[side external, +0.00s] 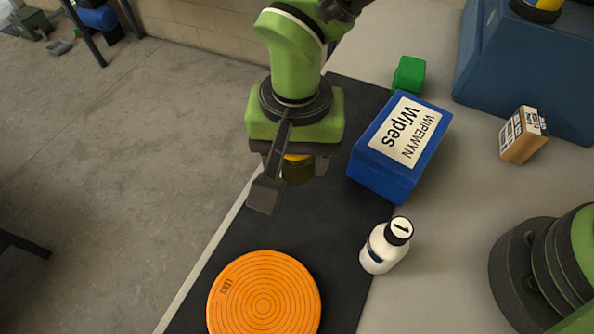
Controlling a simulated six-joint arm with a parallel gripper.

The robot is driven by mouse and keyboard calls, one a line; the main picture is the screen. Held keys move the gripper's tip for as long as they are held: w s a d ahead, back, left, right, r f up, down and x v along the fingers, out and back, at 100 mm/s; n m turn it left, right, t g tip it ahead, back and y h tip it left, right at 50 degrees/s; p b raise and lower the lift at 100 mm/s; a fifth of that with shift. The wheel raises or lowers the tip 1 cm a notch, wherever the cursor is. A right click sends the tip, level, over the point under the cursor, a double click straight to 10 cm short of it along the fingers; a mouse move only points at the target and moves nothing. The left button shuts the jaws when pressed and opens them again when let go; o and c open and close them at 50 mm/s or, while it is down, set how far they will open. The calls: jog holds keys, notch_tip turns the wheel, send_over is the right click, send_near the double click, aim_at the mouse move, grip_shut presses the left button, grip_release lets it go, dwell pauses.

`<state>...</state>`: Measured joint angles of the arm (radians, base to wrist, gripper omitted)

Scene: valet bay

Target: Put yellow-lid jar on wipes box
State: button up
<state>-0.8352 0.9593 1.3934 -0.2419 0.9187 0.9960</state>
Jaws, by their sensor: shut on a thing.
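The yellow-lid jar (297,171) is dark, with a strip of its yellow lid showing under my gripper (291,178). My gripper is shut on the jar, and its near finger and body hide part of it. The jar appears held upright, to the left of the wipes box; its height above the dark mat is hard to judge. The wipes box (369,184) is blue with a white label on top reading "WIPEWYN Wipes". It lies on the mat's right edge, and its top is bare.
A white bottle with a black cap (379,253) stands in front of the wipes box. An orange disc (264,299) lies on the mat (340,290). A green block (408,75) sits behind the box. A small carton (520,137) and a large blue case (520,75) are at right.

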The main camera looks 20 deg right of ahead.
jog(key=shift+r, duration=0.9)
jog(key=shift+w+d+r, duration=0.1)
jog(key=shift+d+r, duration=0.1)
jog(key=shift+r, duration=0.05)
jog(key=w+d+r+m, duration=0.2)
jog(key=d+r+m, duration=0.15)
jog(key=d, duration=0.35)
notch_tip(320, 180, up, 4)
jog(key=m, duration=0.3)
send_over(407, 129)
jog(key=shift+m, duration=0.25)
notch_tip(407, 129, down, 10)
jog(key=shift+d+r, duration=0.1)
jog(key=shift+r, duration=0.15)
jog(key=shift+f, duration=0.3)
jog(key=o, duration=0.9)
jog(key=shift+f, duration=0.1)
